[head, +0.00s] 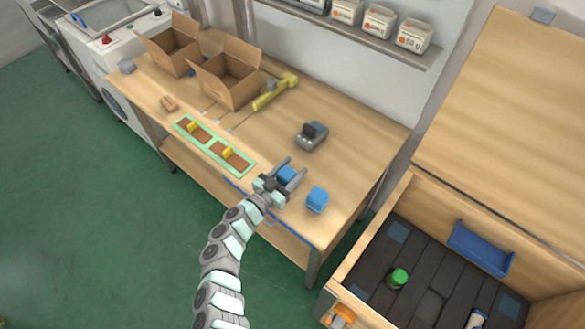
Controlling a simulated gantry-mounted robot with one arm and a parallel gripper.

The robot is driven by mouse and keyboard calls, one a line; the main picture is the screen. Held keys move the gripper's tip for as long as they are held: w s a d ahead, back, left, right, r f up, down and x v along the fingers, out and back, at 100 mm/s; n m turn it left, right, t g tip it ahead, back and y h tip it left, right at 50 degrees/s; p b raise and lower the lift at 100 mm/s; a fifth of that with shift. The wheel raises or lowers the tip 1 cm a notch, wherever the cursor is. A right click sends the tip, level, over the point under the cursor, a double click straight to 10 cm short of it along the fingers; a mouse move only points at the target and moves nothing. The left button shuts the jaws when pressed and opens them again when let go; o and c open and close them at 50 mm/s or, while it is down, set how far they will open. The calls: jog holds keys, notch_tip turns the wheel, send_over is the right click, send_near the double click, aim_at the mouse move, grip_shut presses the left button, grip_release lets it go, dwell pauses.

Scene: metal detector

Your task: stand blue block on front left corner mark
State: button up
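My gripper (294,166) is over the front part of the wooden workbench, its two fingers spread apart. A blue block (288,174) shows between the fingers. I cannot tell whether the fingers press on it or whether it rests on the bench. A second blue block (317,199) stands on the bench to the right of my gripper, apart from it. Blue lines run along the bench's front edge, partly behind my arm. Blue-grey square marks (397,232) lie on the dark floor of the wooden crate at the right. I cannot tell which mark is the front left corner one.
A grey handheld device (312,136) stands behind my gripper. A green-framed tray (213,146) with yellow pieces lies to the left. Open cardboard boxes (227,75) and a yellow tool (275,92) are farther back. The wooden crate (372,225) holds a green-capped jar (398,278).

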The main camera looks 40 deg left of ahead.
aim_at(282, 182)
jog(key=o, duration=0.4)
jog(key=shift+c, duration=0.2)
jog(key=shift+f+b, duration=0.15)
jog(key=shift+b, duration=0.25)
jog(key=shift+s, duration=0.25)
jog(key=s, duration=0.3)
jog(key=s+p, duration=0.1)
jog(key=s, duration=0.2)
jog(key=s+d, duration=0.1)
jog(key=s, duration=0.2)
jog(key=shift+s, duration=0.3)
jog(key=shift+o, duration=0.5)
jog(key=shift+s, duration=0.35)
